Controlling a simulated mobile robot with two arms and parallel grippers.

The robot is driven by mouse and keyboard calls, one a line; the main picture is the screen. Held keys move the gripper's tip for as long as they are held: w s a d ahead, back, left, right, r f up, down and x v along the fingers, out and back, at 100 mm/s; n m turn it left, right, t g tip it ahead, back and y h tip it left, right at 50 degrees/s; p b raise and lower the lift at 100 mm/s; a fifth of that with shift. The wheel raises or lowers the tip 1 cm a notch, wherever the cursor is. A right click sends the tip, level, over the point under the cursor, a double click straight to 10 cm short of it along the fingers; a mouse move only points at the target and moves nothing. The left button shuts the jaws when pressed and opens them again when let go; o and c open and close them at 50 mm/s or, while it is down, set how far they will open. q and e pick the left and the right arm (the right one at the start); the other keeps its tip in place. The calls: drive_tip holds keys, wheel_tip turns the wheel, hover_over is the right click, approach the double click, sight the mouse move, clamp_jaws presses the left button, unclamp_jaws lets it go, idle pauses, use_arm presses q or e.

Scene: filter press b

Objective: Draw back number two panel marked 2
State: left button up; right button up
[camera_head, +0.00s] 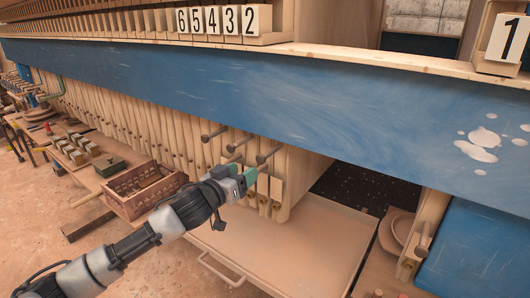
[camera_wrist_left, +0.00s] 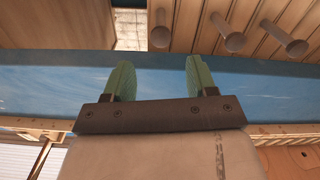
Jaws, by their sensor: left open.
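The tile marked 2 (camera_head: 250,20) stands on top of the rightmost panel of the packed row, beside tiles 3, 4, 5 and 6. Below the blue beam, the wide wooden face of the end panel (camera_head: 302,172) shows at the right of the row. Round-headed pegs (camera_head: 268,155) stick out from the panel edges; pegs also show in the left wrist view (camera_wrist_left: 232,41). My left gripper (camera_head: 250,177) is just in front of and below these pegs. In the left wrist view its green fingers (camera_wrist_left: 160,78) are apart, with nothing between them. My right gripper is not seen.
A long blue beam (camera_head: 330,100) runs above the pegs. The panel marked 1 (camera_head: 507,40) stands far right, with an open dark gap (camera_head: 365,190) between. A tray with a handle (camera_head: 290,240) lies below. A brown crate (camera_head: 142,188) stands left of my arm.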

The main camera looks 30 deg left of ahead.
sight(259, 161)
use_arm(q)
drive_tip(key=w+p, duration=0.1)
drive_tip(key=w, duration=0.2)
drive_tip(key=w+p, duration=0.1)
drive_tip(key=w, duration=0.2)
drive_tip(key=w+d+p, duration=0.1)
drive_tip(key=w, duration=0.2)
drive_tip(key=shift+r, duration=0.1)
drive_tip(key=shift+w+d, duration=0.15)
drive_tip(key=shift+w, duration=0.75)
drive_tip(key=shift+c, duration=0.3)
clamp_jaws()
